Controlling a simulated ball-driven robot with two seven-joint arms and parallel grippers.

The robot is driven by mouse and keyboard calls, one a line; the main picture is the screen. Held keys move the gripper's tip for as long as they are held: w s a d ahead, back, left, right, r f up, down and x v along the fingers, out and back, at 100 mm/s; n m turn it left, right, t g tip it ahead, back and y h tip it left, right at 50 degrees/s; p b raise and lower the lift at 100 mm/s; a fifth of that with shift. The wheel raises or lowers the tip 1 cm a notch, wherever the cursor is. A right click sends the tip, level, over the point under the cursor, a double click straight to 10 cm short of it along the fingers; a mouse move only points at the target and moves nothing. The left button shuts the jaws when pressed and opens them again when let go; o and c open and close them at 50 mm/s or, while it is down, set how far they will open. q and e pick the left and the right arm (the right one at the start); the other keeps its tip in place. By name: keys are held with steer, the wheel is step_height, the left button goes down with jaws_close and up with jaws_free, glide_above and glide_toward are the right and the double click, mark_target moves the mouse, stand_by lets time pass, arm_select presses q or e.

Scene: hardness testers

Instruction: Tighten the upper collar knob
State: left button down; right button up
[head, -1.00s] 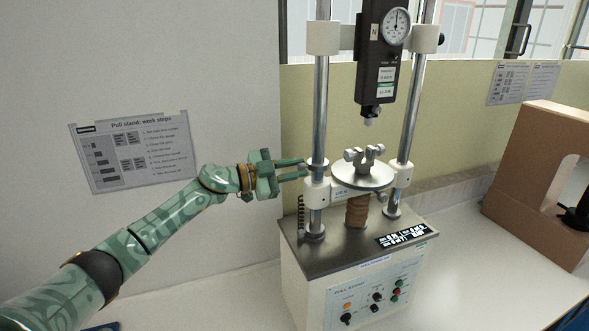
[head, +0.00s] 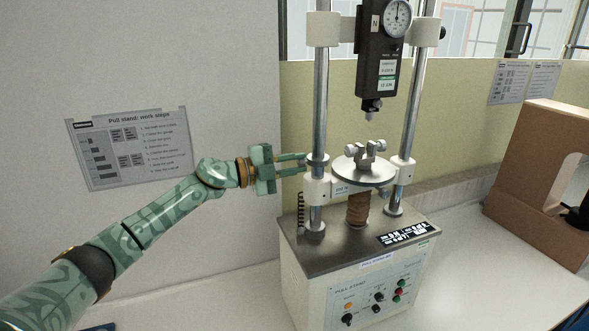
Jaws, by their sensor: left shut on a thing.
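The pull stand (head: 345,256) stands on the bench, with two upright steel columns. A thin dark collar (head: 317,160) goes around the left column, just above the white bracket (head: 316,188) of the round platform (head: 364,171). My left gripper (head: 303,163) reaches in from the left at the collar's height. Its fingers are shut on a small knob at the collar's left side; the fingertips mostly hide the knob. My right gripper is out of view.
A force gauge (head: 379,60) hangs between the columns above the platform's clamp (head: 365,150). A coiled cable (head: 301,212) hangs beside the left column. A brown cardboard-coloured frame (head: 535,165) stands at the right. Bench between is clear.

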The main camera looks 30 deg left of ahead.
arm_select(q)
steer(key=m+b, duration=0.3)
steer(key=m, duration=0.3)
steer(key=shift+f+b, duration=0.15)
steer(key=shift+b, duration=0.25)
steer(key=m+b, duration=0.2)
steer(key=m, duration=0.2)
steer(key=m+b, duration=0.3)
steer(key=shift+m, duration=0.3)
steer(key=m+b, duration=0.3)
steer(key=shift+m, duration=0.3)
steer(key=m+b, duration=0.2)
steer(key=m, duration=0.1)
steer(key=shift+m+b, duration=0.3)
steer(key=shift+b, duration=0.05)
steer(key=m+b, duration=0.2)
steer(key=m, duration=0.1)
steer(key=shift+m+b, duration=0.65)
steer(key=shift+m, duration=0.45)
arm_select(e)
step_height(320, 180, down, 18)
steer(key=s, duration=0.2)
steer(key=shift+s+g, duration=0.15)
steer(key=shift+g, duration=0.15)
arm_select(q)
steer(key=shift+r, duration=0.2)
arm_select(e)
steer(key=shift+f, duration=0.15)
